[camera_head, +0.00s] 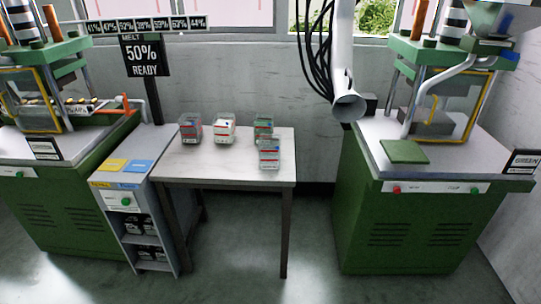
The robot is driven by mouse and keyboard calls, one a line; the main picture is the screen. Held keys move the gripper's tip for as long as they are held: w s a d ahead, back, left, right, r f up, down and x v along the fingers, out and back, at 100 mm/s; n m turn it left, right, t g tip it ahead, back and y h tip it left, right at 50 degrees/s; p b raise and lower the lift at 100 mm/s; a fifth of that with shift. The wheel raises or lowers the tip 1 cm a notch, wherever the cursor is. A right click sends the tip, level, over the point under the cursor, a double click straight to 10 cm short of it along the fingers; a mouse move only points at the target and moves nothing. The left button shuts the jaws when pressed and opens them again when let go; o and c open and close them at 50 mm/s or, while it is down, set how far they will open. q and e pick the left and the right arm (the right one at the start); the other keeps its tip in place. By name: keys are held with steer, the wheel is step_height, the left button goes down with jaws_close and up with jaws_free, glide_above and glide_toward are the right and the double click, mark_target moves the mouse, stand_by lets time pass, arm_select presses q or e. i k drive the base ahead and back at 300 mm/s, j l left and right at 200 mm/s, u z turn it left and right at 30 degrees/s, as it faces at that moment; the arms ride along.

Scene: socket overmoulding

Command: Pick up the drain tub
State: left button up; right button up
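Several small clear tubs stand upright on the grey table in the middle. The tub at the left (190,132) looks dark inside. The tub beside it (224,134) has pale contents. A greenish tub (263,122) stands to the right at the back, and another tub (269,158) stands in front of it near the right edge. They carry red and white labels too small to read, so I cannot tell which one is the drain tub. Neither of my grippers is in view.
The table (200,168) has bare room at its front left. A grey cabinet (140,185) with yellow and blue pads adjoins it. Green machines stand at left (60,205) and right (405,225). A white duct (345,90) hangs at the back right. A sign (145,58) reads "50% READY".

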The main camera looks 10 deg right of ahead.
mark_target(270, 152)
steer(key=i+j+z, duration=0.35)
steer(key=i+j, duration=0.25)
steer(key=i+j+z, duration=0.3)
steer(key=i+j, duration=0.3)
steer(key=j, duration=0.15)
